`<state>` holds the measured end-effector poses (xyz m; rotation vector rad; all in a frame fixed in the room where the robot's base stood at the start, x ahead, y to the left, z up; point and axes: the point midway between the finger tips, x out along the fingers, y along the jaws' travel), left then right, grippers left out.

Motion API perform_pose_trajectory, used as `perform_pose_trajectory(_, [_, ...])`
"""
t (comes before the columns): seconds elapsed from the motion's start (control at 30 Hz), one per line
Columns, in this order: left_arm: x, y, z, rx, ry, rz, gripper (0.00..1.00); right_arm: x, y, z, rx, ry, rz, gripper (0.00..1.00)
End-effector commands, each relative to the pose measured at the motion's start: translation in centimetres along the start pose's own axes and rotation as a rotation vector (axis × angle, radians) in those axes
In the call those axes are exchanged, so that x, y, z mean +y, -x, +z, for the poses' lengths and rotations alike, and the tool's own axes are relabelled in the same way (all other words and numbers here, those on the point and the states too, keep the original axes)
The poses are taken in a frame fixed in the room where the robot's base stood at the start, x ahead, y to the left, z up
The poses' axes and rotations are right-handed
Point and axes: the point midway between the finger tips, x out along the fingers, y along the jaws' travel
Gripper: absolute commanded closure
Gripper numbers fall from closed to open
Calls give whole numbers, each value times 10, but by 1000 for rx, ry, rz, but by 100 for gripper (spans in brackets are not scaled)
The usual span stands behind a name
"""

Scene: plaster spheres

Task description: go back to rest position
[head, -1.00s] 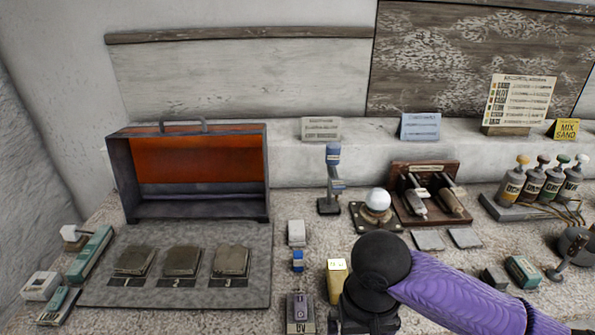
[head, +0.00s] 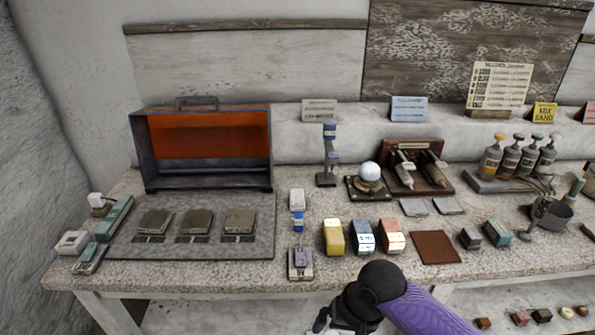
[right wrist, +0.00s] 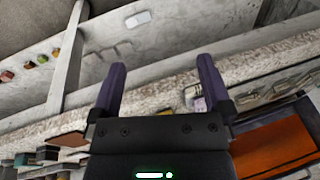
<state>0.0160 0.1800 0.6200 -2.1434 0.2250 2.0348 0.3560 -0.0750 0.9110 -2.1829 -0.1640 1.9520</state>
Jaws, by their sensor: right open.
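My right gripper (head: 335,322) is at the bottom of the head view, in front of the table's front edge, below the purple forearm of my right arm. In the right wrist view its two purple fingers (right wrist: 160,78) are spread apart with nothing between them. My left gripper is in neither view. A white plaster sphere (head: 369,172) sits on a small dark stand (head: 369,190) toward the back of the speckled table (head: 200,270), far from the right gripper.
An open orange-lined box (head: 208,138) stands at the back left, behind a grey mat (head: 190,250) with three numbered pads. Several bottles (head: 520,158) stand at the right.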

Motion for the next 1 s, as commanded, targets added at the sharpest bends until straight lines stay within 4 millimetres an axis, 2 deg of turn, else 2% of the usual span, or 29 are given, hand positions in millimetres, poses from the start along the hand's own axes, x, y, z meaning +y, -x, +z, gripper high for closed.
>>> perform_pose_trajectory(0.03, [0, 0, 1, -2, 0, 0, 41, 7, -18, 1, 10, -20, -14, 0])
perform_pose_trajectory(0.17, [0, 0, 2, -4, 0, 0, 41, 35, -70, 9, 68, -49, -19, 0])
perform_pose_trajectory(0.27, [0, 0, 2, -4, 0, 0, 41, 66, -111, 31, 101, -50, 14, 0])
perform_pose_trajectory(0.37, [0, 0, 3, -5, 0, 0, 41, 104, -155, 77, 107, -25, 74, 0])
perform_pose_trajectory(0.4, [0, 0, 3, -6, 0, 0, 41, 120, -172, 104, 100, -1, 105, 0])
perform_pose_trajectory(0.47, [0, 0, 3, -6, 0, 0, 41, 144, -195, 155, 74, 48, 153, 0])
perform_pose_trajectory(0.5, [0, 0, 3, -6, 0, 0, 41, 157, -206, 192, 50, 86, 180, 0])
perform_pose_trajectory(0.6, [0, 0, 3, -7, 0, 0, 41, 178, -218, 274, -16, 185, 220, 0])
perform_pose_trajectory(0.7, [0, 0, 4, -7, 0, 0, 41, 185, -220, 330, -65, 261, 230, 0])
perform_pose_trajectory(0.73, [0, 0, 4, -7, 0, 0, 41, 185, -219, 342, -75, 274, 230, 0])
perform_pose_trajectory(0.83, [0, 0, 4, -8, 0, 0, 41, 187, -218, 361, -93, 304, 230, 0])
perform_pose_trajectory(1.0, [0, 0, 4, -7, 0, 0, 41, 187, -218, 363, -92, 309, 230, 0])
